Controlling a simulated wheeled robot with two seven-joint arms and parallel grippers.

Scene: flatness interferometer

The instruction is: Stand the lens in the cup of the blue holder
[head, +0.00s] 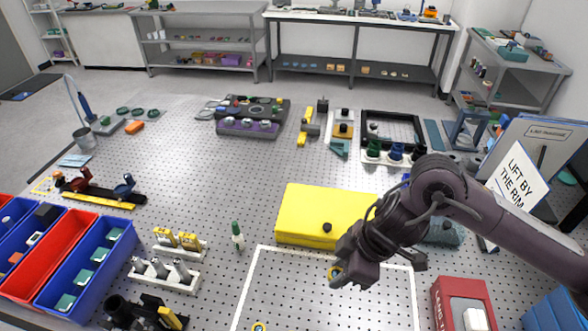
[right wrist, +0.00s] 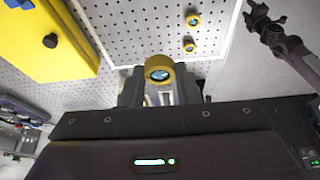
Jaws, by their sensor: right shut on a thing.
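My right gripper (head: 338,272) is shut on a small yellow-rimmed lens (head: 335,273), held above the perforated table in front of the yellow case. In the right wrist view the lens (right wrist: 160,73) sits upright between the two dark fingertips (right wrist: 158,88), its glass facing the camera. A blue cup holder (head: 396,151) stands at the back right between a green and a dark one on a white base, well apart from the gripper. The inside of its cup is too small to make out. A dark arm of mine (right wrist: 285,42) shows at the wrist view's upper right; its jaws are unclear.
A yellow case (head: 308,213) with a dark knob lies just behind the gripper. Two more yellow-rimmed lenses (right wrist: 194,18) lie on the table. Blue and red bins (head: 55,262) stand at left; a red box (head: 463,306) stands front right.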

